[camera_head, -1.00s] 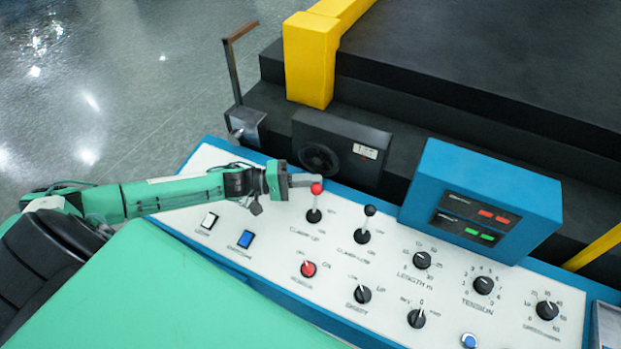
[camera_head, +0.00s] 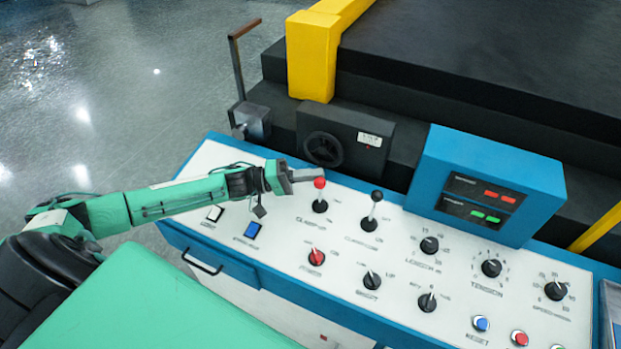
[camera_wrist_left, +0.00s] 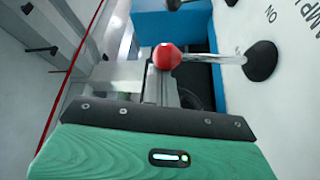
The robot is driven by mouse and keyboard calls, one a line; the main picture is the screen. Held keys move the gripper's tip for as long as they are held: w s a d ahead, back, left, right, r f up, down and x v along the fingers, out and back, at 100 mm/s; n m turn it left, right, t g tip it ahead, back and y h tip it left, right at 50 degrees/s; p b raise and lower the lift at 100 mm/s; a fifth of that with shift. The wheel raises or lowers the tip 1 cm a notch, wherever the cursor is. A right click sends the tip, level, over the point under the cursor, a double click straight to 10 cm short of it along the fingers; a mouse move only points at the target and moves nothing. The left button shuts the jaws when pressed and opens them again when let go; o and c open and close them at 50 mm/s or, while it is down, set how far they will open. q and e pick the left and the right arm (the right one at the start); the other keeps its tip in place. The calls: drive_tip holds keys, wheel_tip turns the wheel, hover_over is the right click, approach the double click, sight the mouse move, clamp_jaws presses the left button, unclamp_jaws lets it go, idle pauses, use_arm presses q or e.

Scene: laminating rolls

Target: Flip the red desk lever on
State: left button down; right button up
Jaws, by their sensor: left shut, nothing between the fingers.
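The red-knobbed lever (camera_head: 320,194) stands on the white desk panel (camera_head: 290,228), its shaft rising from a black round base. My left gripper (camera_head: 306,174) is shut, with its fingertips right beside the red knob at its left. In the left wrist view the red knob (camera_wrist_left: 166,57) sits at the fingertips (camera_wrist_left: 155,80), on a shiny shaft leading to the black base (camera_wrist_left: 261,61). Nothing is between the fingers. I cannot tell whether the fingers touch the knob. My right gripper is not in view.
A black-knobbed lever (camera_head: 376,197) stands close to the right. A red switch (camera_head: 316,257), several dials and buttons, and a blue display box (camera_head: 487,185) are on the desk. A dark handwheel (camera_head: 323,149) is behind the red lever.

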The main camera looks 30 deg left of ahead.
use_arm(q)
drive_tip(key=s+m+h+b, duration=0.1)
drive_tip(key=m, duration=0.1)
drive_tip(key=s+m, duration=0.2)
drive_tip(key=shift+d+f+h+b, duration=0.15)
drive_tip(key=shift+f+h+b, duration=0.2)
drive_tip(key=shift+h+b, duration=0.05)
drive_tip(key=shift+s, duration=0.6)
drive_tip(key=shift+f, duration=0.1)
